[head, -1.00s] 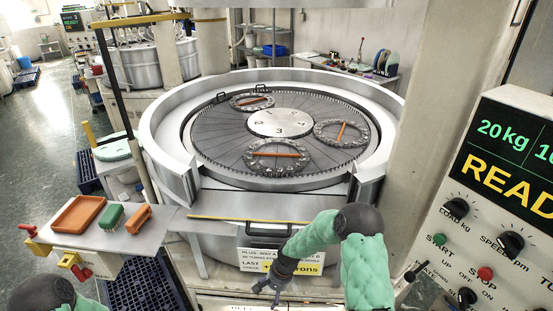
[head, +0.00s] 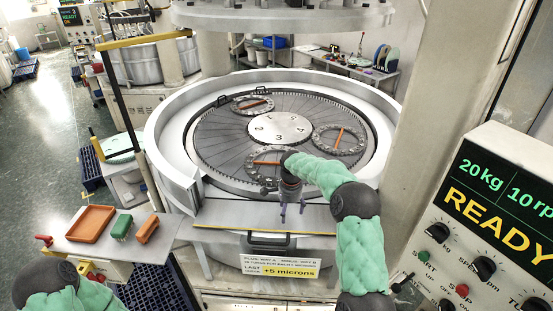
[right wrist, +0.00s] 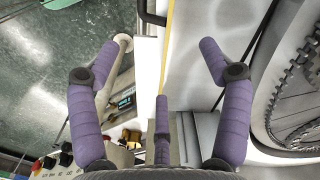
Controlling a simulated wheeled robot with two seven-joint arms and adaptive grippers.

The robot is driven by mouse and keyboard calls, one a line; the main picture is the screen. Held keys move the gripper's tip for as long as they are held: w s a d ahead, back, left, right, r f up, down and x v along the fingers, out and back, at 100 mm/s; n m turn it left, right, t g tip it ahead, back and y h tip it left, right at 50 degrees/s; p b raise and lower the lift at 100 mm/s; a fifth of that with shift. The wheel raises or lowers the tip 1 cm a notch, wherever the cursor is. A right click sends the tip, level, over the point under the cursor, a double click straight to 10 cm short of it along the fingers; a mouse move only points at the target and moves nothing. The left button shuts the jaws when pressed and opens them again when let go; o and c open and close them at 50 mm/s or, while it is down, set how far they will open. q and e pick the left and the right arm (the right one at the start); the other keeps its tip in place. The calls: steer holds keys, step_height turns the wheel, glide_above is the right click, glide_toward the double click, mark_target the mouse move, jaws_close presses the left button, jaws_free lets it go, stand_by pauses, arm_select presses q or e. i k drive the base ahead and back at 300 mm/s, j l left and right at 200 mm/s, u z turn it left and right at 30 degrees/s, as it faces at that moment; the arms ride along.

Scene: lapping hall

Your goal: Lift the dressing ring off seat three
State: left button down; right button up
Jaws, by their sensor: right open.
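The dressing ring at seat three (head: 252,168) is a grey toothed ring with an orange bar, flat on the slotted round plate. My right forearm and wrist hide its right part in the head view. The numeral 3 shows on the pale central disc (head: 268,131) behind it. My right gripper (head: 291,212) points down over the front ledge, nearer to me than the ring and apart from it. In the right wrist view its purple fingers (right wrist: 164,62) are spread with nothing between them. My left arm shows at the lower left, its gripper out of sight.
Two more rings (head: 252,104) (head: 339,140) lie on the plate. A raised pale rim (head: 160,150) surrounds it. A large upper plate (head: 285,18) hangs above. A side shelf holds an orange tray (head: 91,223). A control panel (head: 490,225) stands at right.

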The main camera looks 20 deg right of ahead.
mark_target(249, 167)
steer(key=i+l, duration=0.25)
steer(key=i, duration=0.15)
steer(key=i+l, duration=0.25)
steer(key=i, duration=0.2)
